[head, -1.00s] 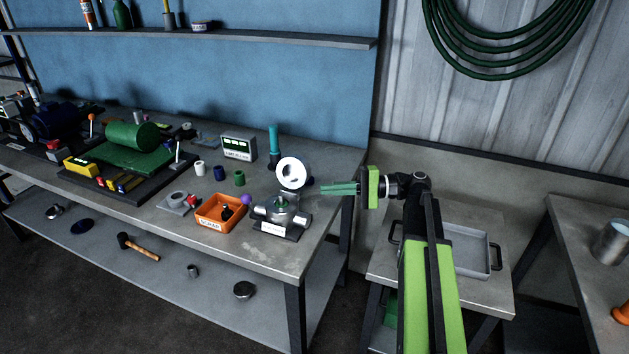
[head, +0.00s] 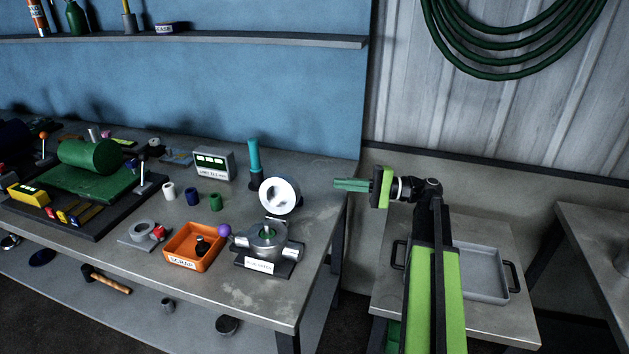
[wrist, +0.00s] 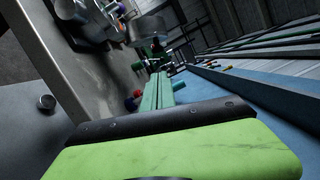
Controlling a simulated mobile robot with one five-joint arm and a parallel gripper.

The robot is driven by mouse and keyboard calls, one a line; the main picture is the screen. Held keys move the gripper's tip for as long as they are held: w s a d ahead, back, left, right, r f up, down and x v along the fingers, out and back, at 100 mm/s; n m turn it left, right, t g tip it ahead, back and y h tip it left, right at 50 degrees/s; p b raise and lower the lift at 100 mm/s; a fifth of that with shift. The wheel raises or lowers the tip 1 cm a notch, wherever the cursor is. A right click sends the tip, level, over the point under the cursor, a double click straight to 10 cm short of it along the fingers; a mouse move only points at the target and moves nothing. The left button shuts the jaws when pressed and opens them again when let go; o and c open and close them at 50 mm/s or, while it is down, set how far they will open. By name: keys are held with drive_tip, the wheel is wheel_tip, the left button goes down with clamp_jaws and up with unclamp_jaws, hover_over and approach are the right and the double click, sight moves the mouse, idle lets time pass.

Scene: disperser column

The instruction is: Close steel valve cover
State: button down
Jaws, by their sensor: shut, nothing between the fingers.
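The steel valve (head: 265,248) sits on a dark base near the right end of the workbench. Its round, shiny cover (head: 280,195) stands raised, tilted up behind the valve body. A green part shows in the open top. My gripper (head: 336,184) is shut and empty. In the wrist view the closed green fingers (wrist: 160,80) reach up the picture.
An orange scrap bin (head: 193,247) stands left of the valve. A teal cylinder (head: 254,156) and a grey display box (head: 213,162) stand behind. A grey tray (head: 466,271) lies on a low table at right. Bare benchtop lies in front of the valve.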

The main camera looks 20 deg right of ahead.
sight(282, 192)
drive_tip(key=a+r+p, duration=0.1)
drive_tip(key=a, duration=1)
drive_tip(key=shift+w+r+p, duration=0.25)
drive_tip(key=shift+r+p, duration=0.05)
